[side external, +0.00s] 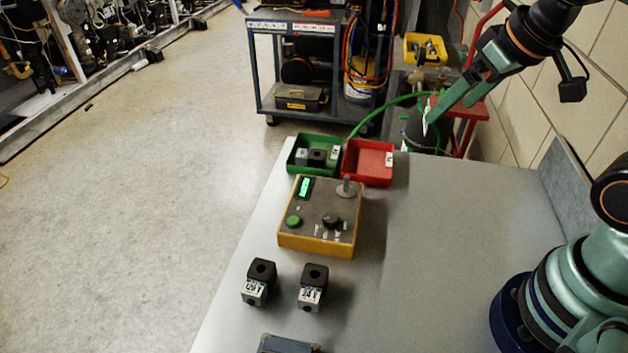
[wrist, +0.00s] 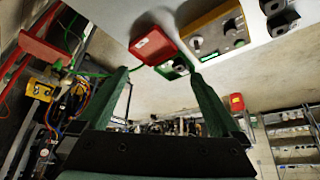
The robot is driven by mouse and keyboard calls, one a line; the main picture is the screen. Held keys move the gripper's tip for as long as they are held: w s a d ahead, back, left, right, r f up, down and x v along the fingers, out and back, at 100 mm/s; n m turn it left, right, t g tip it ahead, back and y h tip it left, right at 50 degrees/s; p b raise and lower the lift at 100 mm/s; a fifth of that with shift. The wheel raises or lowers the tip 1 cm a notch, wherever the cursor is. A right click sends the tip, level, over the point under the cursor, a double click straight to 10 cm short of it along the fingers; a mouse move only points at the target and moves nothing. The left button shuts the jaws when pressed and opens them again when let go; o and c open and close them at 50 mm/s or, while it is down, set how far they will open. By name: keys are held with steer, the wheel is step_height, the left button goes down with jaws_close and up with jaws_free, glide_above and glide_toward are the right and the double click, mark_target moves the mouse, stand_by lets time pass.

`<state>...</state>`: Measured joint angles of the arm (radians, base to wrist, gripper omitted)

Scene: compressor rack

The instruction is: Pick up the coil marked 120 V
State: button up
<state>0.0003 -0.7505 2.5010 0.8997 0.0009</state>
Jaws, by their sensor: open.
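Two black coils with silver, labelled lower parts stand side by side near the front of the grey table in the side view. The left coil (side external: 258,283) has a label that seems to read 120 V. The right coil (side external: 313,288) reads 24 V. Two dark coils also show at the top right of the wrist view, but their labels cannot be read there. My gripper (side external: 428,118) is open and empty, raised at the back right, well away from both coils. Its two green fingers stand apart in the wrist view (wrist: 160,76).
A yellow tester (side external: 320,217) with a knob, green button and lit display stands behind the coils. Behind it are a green bin (side external: 292,165) holding dark parts and an empty red bin (side external: 368,163). A grey-blue block (side external: 288,345) sits at the front edge.

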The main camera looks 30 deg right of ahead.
stand_by(0.3)
steer(key=shift+c, duration=1)
